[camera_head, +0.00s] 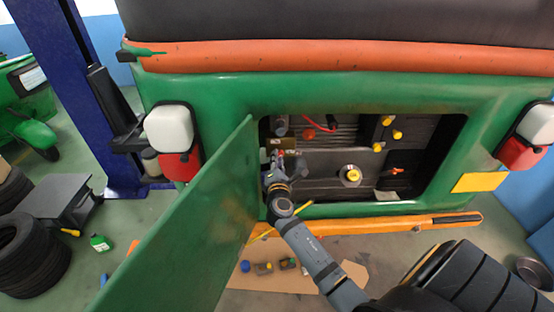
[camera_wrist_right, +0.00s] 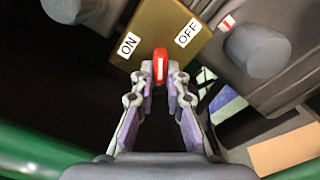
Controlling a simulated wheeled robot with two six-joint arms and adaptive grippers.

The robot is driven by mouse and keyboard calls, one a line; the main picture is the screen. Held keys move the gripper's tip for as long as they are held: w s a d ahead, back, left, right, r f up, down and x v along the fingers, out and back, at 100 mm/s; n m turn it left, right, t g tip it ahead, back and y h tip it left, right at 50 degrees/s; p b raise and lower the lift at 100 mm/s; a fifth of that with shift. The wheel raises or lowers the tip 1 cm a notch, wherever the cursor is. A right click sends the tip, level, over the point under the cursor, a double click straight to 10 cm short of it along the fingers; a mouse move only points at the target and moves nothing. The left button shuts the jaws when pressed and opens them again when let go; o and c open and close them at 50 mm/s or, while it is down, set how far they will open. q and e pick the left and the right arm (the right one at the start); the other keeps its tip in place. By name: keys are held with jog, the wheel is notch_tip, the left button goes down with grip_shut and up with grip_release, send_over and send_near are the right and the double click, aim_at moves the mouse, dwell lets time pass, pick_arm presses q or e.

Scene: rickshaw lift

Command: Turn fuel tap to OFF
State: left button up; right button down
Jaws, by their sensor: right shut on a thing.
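The fuel tap (camera_wrist_right: 160,62) is a small red handle with a white line, set on a brass plate (camera_wrist_right: 158,25) marked ON at left and OFF at right in the right wrist view. The white line stands upright in that picture, between the two labels. My right gripper (camera_wrist_right: 160,82) is shut on the red handle, a fingertip on each side. In the head view my right gripper (camera_head: 276,164) reaches into the left side of the open engine bay (camera_head: 322,160), and the arm largely hides the tap. My left gripper is not in view.
The open green door (camera_head: 205,215) hangs close on the left of my right arm. An orange bar (camera_head: 400,224) runs below the bay. A yellow cap (camera_head: 351,175) and several yellow knobs sit inside. Small parts lie on cardboard (camera_head: 280,285) on the floor.

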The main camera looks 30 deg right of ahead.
jog(key=m+b, duration=0.6)
jog(key=m, duration=0.1)
dwell(0.6)
dwell(0.5)
jog(key=c, duration=1.4)
grip_release()
jog(key=shift+d+f, duration=0.1)
jog(key=shift+o, duration=0.2)
jog(key=v, duration=1.2)
jog(key=shift+f, duration=0.1)
